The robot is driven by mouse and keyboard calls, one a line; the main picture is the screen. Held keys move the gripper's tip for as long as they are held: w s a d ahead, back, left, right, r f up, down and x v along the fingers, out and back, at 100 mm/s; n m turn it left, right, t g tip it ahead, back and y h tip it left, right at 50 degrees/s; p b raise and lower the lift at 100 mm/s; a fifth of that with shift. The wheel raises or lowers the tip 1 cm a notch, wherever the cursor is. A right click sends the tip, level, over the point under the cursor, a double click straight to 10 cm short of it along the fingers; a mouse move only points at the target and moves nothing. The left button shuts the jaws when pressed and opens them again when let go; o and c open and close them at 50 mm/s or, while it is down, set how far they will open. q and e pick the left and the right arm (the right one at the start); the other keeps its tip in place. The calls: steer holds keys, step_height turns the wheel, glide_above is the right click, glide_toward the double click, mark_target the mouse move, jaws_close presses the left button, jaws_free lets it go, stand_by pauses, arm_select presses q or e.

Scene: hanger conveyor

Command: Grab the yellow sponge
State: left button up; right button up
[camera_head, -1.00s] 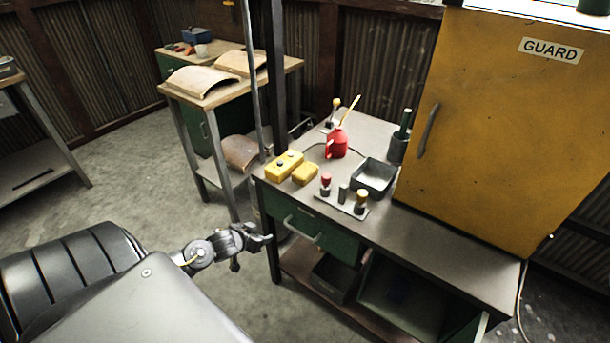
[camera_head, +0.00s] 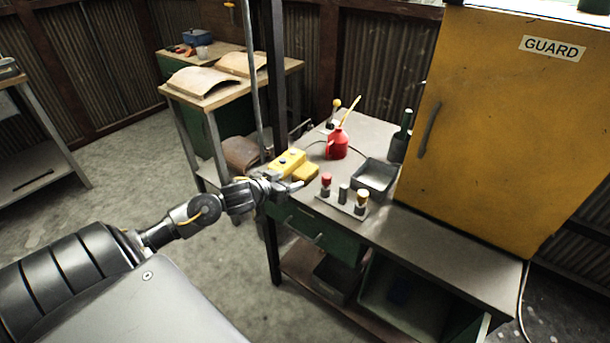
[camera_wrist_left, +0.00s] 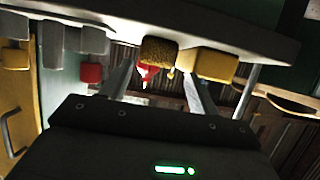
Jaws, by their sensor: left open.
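The yellow sponge (camera_head: 306,173) lies on the workbench near its left front edge, right beside the yellow button box (camera_head: 287,160). My left gripper (camera_head: 286,182) is at the bench's front left edge, just in front of the sponge and box, open and empty. In the left wrist view, which is tilted over, the sponge (camera_wrist_left: 158,50) shows beyond and between the two spread fingers (camera_wrist_left: 157,82). The button box (camera_wrist_left: 214,65) is right of it there. I cannot tell any contact with the sponge. My right gripper is not in view.
A metal post (camera_head: 273,90) rises left of the bench. The yellow guard cabinet (camera_head: 490,120) fills the right.

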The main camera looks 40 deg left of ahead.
mark_target(297, 179)
arm_select(q)
steer(key=shift+f+x, duration=0.2)
steer(key=shift+x, duration=2.6)
steer(key=shift+s+d, duration=0.15)
steer(key=c, duration=0.7)
